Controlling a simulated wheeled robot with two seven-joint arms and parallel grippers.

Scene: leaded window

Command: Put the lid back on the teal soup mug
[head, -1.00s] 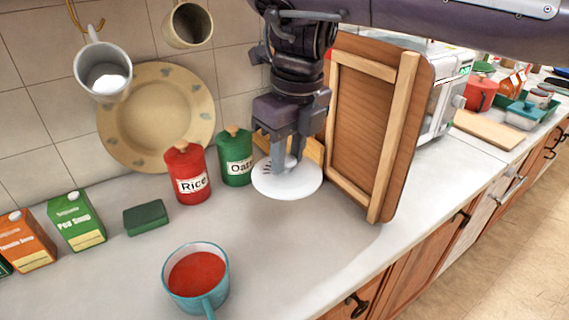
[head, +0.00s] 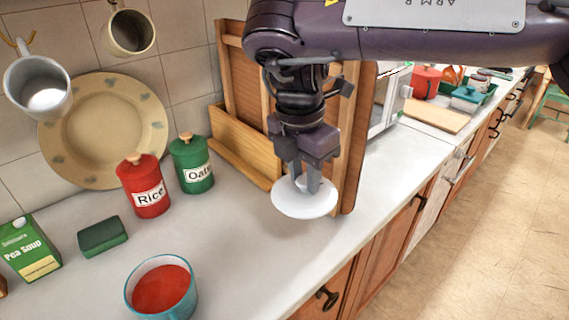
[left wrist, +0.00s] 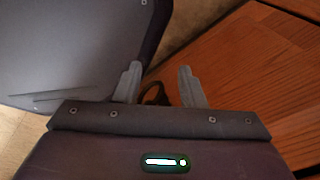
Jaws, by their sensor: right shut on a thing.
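The teal soup mug (head: 163,291) stands uncovered on the counter at the bottom of the head view, with red soup inside. Its lower part is cut off by the picture edge. The white round lid (head: 304,203) hangs from my right gripper (head: 307,187), which is shut on it from above. The lid is to the right of and farther back than the mug, seemingly above the counter near its front edge. My left gripper (left wrist: 158,85) shows only in the left wrist view. Its fingers are apart with nothing between them, in front of a wooden cabinet face.
A red Rice canister (head: 145,186), a green Oats canister (head: 192,164), a green sponge (head: 102,236) and a Pea Soup carton (head: 30,249) stand behind the mug. A wooden rack (head: 245,145) is behind the lid. The counter (head: 225,245) between mug and lid is clear.

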